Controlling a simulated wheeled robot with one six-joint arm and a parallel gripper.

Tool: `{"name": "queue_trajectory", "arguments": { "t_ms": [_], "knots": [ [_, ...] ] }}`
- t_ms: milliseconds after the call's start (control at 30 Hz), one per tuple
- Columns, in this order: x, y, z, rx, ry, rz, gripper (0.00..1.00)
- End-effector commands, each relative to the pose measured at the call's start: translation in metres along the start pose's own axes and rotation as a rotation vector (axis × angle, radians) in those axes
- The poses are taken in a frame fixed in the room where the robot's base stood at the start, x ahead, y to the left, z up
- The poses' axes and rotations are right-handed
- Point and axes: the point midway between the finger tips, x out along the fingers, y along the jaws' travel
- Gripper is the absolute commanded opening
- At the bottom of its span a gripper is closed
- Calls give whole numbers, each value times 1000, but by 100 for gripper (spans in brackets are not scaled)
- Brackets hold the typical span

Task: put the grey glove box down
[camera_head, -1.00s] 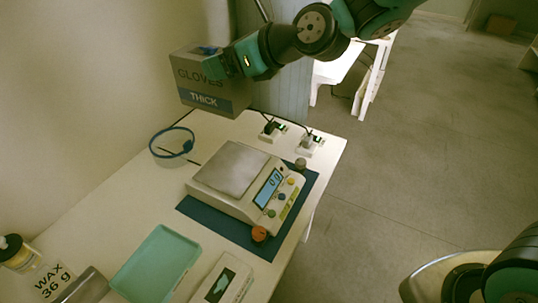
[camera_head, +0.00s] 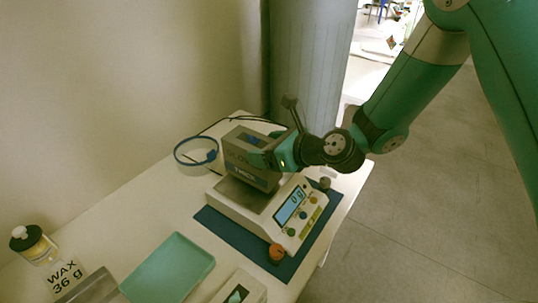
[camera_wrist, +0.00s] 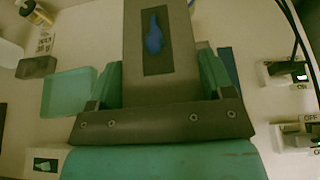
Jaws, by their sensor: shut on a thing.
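The grey glove box (camera_head: 245,168), with a blue band and a blue glove showing at its top opening, is over the pan of the white scale (camera_head: 240,205). Its lower edge is at or very near the pan; I cannot tell whether it touches. My gripper (camera_head: 272,158) is shut on the box from the right side. In the wrist view the box (camera_wrist: 160,75) stands between the two fingers of my gripper (camera_wrist: 160,88). The scale's lit display seems to read 0 g.
The scale stands on a dark blue mat (camera_head: 222,228). An orange knob-like thing (camera_head: 277,252) is at the scale's front corner.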

Motion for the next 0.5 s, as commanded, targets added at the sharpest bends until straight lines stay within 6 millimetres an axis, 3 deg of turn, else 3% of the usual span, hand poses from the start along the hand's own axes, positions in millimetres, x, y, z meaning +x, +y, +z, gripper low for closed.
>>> {"name": "queue_trajectory", "arguments": {
  "t_ms": [100,500],
  "knots": [
    [6,0,-14,2,0,-1,29],
    [8,0,-18,0,-2,-1,29]
  ]
}}
